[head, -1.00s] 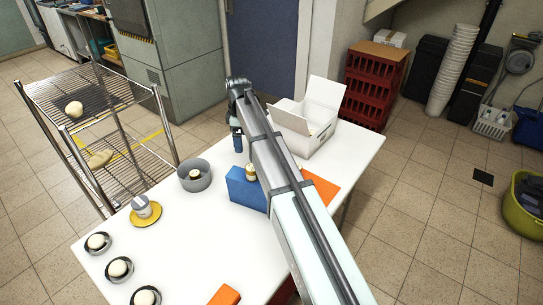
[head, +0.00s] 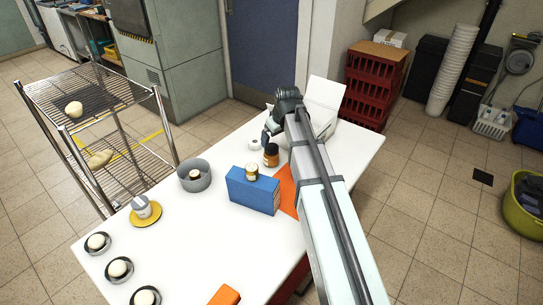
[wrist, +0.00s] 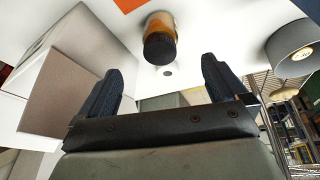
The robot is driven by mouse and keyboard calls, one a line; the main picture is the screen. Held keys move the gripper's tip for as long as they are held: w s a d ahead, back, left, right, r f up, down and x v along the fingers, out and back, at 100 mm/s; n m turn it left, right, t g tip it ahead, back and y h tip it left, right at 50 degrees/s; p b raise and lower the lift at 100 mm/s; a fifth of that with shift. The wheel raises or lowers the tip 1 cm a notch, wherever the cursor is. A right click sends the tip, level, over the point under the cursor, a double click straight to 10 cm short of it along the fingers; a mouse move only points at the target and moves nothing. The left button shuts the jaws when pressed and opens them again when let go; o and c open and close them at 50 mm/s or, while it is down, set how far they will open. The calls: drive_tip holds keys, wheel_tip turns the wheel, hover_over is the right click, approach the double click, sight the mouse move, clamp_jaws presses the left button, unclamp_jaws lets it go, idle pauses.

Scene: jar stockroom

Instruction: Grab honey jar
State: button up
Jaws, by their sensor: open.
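The honey jar (head: 271,158), amber with a dark lid, stands on the white table, right of a small white ring-like thing (head: 252,147). In the wrist view the honey jar (wrist: 160,22) lies ahead of and between my fingers, its dark lid toward me. My gripper (head: 268,134) is open and empty, just beyond the jar and apart from it. In the wrist view both fingers of my gripper (wrist: 165,75) show spread wide. My arm covers part of the table to the right of the jar.
A blue box (head: 252,192) with a small jar (head: 252,171) on top stands nearer. A grey bowl (head: 203,181) holding a small jar is to its left. The open white box (head: 325,92) is behind my arm. An orange sheet (head: 287,190) lies beside the blue box.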

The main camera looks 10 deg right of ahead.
sight(273, 148)
drive_tip(key=w+f+m, duration=0.1)
drive_tip(key=f, duration=0.1)
drive_tip(key=w+f, duration=0.1)
drive_tip(key=f, duration=0.2)
drive_tip(key=w+a+f+m, duration=0.1)
drive_tip(key=w+f, duration=0.1)
drive_tip(key=shift+f+m+t, duration=0.3)
drive_tip(key=shift+f, duration=0.65)
drive_tip(key=shift+s+x, duration=0.2)
drive_tip(key=shift+x, duration=0.85)
drive_tip(key=shift+s+x, duration=0.25)
drive_tip(key=shift+x, duration=0.8)
drive_tip(key=shift+f, duration=0.1)
drive_tip(key=shift+c, duration=0.4)
drive_tip(key=c, duration=1.3)
drive_tip(key=shift+c, duration=0.4)
